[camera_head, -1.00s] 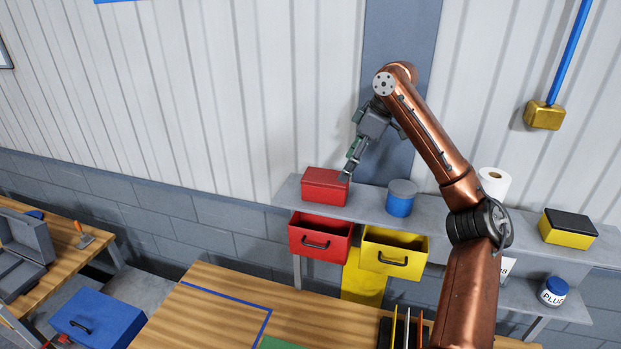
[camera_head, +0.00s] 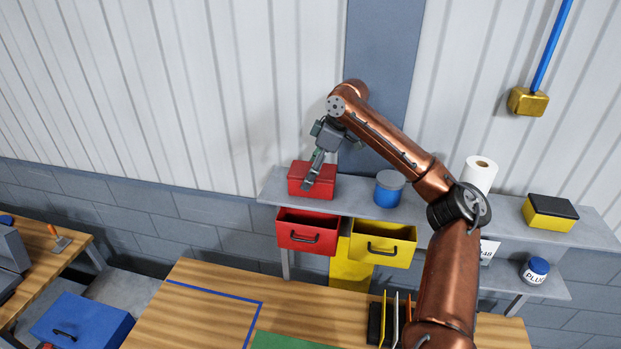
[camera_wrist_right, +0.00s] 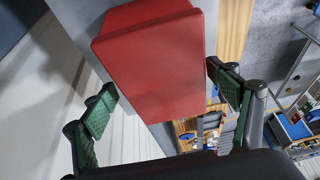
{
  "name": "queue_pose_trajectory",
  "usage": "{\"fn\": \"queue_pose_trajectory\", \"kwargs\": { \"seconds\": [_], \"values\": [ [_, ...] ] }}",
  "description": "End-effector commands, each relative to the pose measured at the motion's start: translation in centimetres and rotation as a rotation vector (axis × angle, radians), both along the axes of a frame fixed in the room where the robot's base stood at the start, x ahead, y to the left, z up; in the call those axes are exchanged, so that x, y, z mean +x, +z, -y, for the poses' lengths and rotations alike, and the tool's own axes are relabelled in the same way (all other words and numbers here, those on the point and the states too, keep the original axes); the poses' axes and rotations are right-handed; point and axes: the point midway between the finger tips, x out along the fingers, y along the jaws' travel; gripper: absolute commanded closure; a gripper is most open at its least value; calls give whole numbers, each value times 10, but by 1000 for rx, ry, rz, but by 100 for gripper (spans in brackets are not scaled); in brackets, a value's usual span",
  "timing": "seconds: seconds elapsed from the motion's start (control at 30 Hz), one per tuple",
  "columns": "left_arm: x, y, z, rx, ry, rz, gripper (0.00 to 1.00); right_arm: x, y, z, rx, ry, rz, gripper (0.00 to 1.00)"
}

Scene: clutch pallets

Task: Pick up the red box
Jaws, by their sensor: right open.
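The red box (camera_head: 326,183) sits on the left part of the grey wall shelf, above an open red drawer. In the right wrist view the red box (camera_wrist_right: 155,60) lies just beyond and between the two spread green-padded fingers. My right gripper (camera_head: 315,182) is in front of the box in the head view and hides part of its front. It is open, with nothing held; in the right wrist view its fingers (camera_wrist_right: 160,98) stand apart on both sides of the box. I cannot tell if they touch it. My left gripper is not in view.
A blue tin (camera_head: 388,193) stands on the shelf (camera_head: 440,215) right of the box. A white paper roll (camera_head: 479,176) and a yellow-black box (camera_head: 550,213) are farther right. Open red (camera_head: 300,236) and yellow (camera_head: 380,250) drawers hang below. A wooden table (camera_head: 200,310) is in front.

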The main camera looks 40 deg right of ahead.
Motion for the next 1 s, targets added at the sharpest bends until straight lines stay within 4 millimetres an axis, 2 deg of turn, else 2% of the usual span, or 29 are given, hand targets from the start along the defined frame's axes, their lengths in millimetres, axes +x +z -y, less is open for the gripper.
{"fn": "queue_pose_trajectory", "kwargs": {
  "seconds": [0.03, 0.1, 0.17, 0.5, 0.9, 1.0],
  "values": [
    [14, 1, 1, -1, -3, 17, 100, -1, 1, 1, 0, -2, 2, 19],
    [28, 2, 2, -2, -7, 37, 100, -1, 1, 1, 0, -3, 1, 19],
    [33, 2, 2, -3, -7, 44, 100, -1, 1, 1, 0, -2, 2, 19],
    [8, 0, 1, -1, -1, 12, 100, -1, -2, 1, 0, -2, 2, 19],
    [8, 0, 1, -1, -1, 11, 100, -1, -4, 1, 0, -2, 2, 19],
    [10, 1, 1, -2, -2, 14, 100, -1, -4, 1, 0, -2, 2, 24]
  ]
}}
